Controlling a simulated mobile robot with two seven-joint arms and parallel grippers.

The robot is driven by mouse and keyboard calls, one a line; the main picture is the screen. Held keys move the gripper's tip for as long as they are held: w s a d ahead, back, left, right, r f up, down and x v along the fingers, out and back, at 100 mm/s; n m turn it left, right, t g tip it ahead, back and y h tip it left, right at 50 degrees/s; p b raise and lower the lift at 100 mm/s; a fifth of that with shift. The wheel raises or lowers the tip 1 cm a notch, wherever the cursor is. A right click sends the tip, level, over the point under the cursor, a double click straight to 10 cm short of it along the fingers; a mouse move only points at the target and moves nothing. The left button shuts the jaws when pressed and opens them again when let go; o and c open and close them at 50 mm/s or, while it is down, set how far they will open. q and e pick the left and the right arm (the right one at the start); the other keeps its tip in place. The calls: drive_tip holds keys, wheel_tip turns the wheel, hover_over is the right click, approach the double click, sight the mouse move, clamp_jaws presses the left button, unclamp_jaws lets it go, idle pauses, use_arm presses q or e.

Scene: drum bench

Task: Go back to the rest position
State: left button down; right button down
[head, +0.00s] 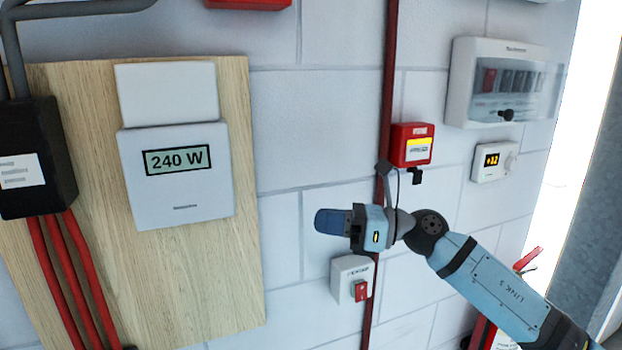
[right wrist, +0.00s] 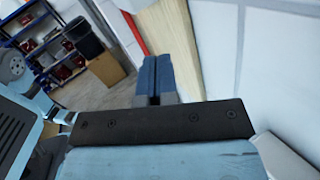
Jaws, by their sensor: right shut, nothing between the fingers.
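My right gripper (head: 333,222) reaches in from the lower right in the head view, in front of the white block wall. Its blue fingers point left and are shut with nothing between them. In the right wrist view the two fingers (right wrist: 157,78) lie side by side, touching or nearly so. The gripper is above a white switch box with a red switch (head: 352,280) and appears apart from it. My left gripper is not in the head view.
A wooden board (head: 85,95) carries a meter reading 240 W (head: 180,190). A red call box (head: 411,145), a thermostat (head: 493,162) and a breaker box (head: 505,82) are on the wall at right. Shelves (right wrist: 50,45) and a cardboard box (right wrist: 106,70) stand farther off.

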drive_tip(key=s+d+f+m+t+h+p, duration=0.1)
drive_tip(key=s+d+f+m+t+h, duration=0.3)
drive_tip(key=f+m, duration=0.55)
drive_tip(key=s+d+f+m+t+h+p, duration=0.15)
drive_tip(key=f+m+t, duration=0.5)
drive_tip(key=m, duration=0.65)
drive_tip(key=s+d+f+m+t+h, duration=0.25)
drive_tip(key=d+f+m+t, duration=0.2)
drive_tip(key=f+m, duration=0.55)
drive_tip(key=s+d+f+m+g+h, duration=0.3)
drive_tip(key=s+f+m, duration=0.4)
drive_tip(key=s+f, duration=0.2)
drive_tip(key=s+d+f+m+g+h+p, duration=0.1)
drive_tip(key=s+d+f+m+g+h, duration=0.2)
drive_tip(key=s+f+m, duration=0.5)
drive_tip(key=s+d+f+h, duration=0.1)
drive_tip(key=s, duration=0.2)
drive_tip(key=shift+s+f+p, duration=0.3)
drive_tip(key=shift+s+f, duration=0.1)
drive_tip(key=shift+a, duration=0.1)
